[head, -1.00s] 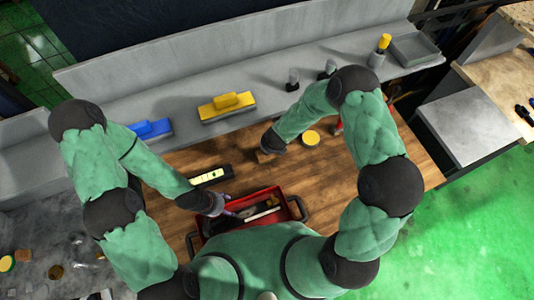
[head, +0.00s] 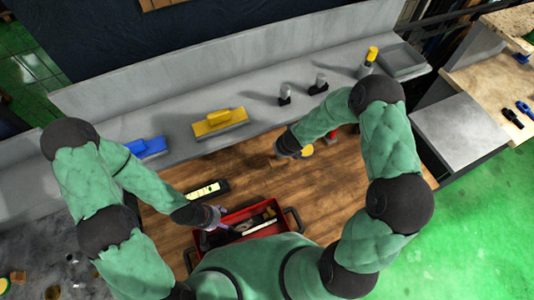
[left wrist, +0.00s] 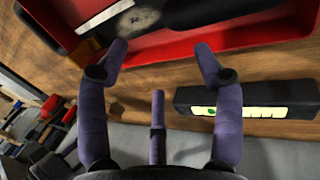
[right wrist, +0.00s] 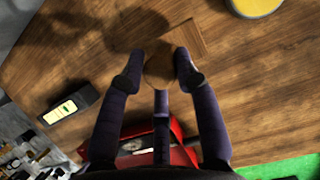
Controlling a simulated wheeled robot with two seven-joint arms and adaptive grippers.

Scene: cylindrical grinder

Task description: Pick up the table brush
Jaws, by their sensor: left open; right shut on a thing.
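A small brown wooden piece (right wrist: 160,68), which looks like the table brush, sits between the fingers of my right gripper (right wrist: 160,62). That gripper is shut on it, just above the wooden table, and partly hides it. In the head view the right gripper (head: 287,148) is beside a round yellow lid, and a bit of the wooden piece (head: 276,161) shows below it. My left gripper (left wrist: 161,50) is open and empty at the wall of the red toolbox; it also shows in the head view (head: 216,214).
The red toolbox (head: 205,243) holds several tools. A black spirit level (head: 207,191) lies behind it. The yellow lid (head: 306,150) is right of the right gripper. A yellow float (head: 220,122) and a blue one (head: 146,148) stand on the grey ledge. Bare wood lies between.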

